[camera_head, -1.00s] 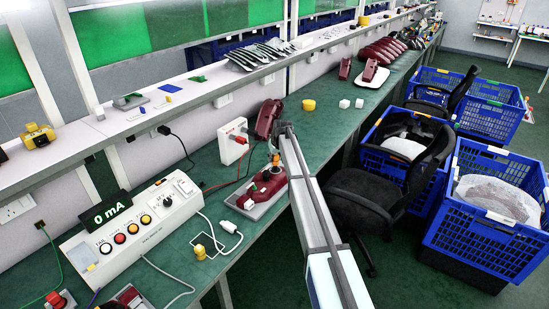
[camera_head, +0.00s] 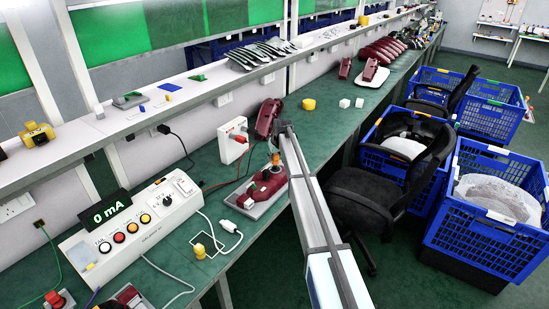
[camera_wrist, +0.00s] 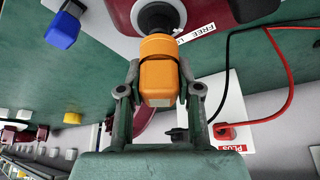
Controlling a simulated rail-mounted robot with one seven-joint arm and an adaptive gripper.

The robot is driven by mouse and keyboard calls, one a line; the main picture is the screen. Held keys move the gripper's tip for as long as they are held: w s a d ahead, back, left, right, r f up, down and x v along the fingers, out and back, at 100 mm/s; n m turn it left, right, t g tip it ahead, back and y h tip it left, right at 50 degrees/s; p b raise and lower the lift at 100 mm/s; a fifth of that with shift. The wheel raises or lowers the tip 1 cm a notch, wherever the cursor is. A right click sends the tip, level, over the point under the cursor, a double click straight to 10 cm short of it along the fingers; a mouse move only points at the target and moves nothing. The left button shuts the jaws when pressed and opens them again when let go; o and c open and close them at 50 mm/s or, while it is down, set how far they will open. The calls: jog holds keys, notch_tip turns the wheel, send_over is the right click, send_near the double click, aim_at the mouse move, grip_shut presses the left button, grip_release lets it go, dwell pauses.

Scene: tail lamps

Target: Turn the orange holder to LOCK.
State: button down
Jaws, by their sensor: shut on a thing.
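The orange holder (camera_wrist: 158,70) is in the wrist view, sitting in a dark round socket (camera_wrist: 158,15) on a dark red tail lamp (camera_wrist: 120,12). My gripper (camera_wrist: 158,85) is shut on the orange holder, with one finger on each side of it.
A white tester box (camera_head: 135,225) with buttons and a 0 mA display (camera_head: 107,208) stands left of the lamp. A white connector (camera_head: 228,226) lies in front.

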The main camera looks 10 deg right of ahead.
jog(key=shift+f, duration=0.2)
jog(key=shift+f+b, duration=0.75)
jog(key=shift+f, duration=0.5)
jog(key=c, duration=0.7)
grip_release()
jog(key=v, duration=1.2)
jog(key=shift+s, duration=0.1)
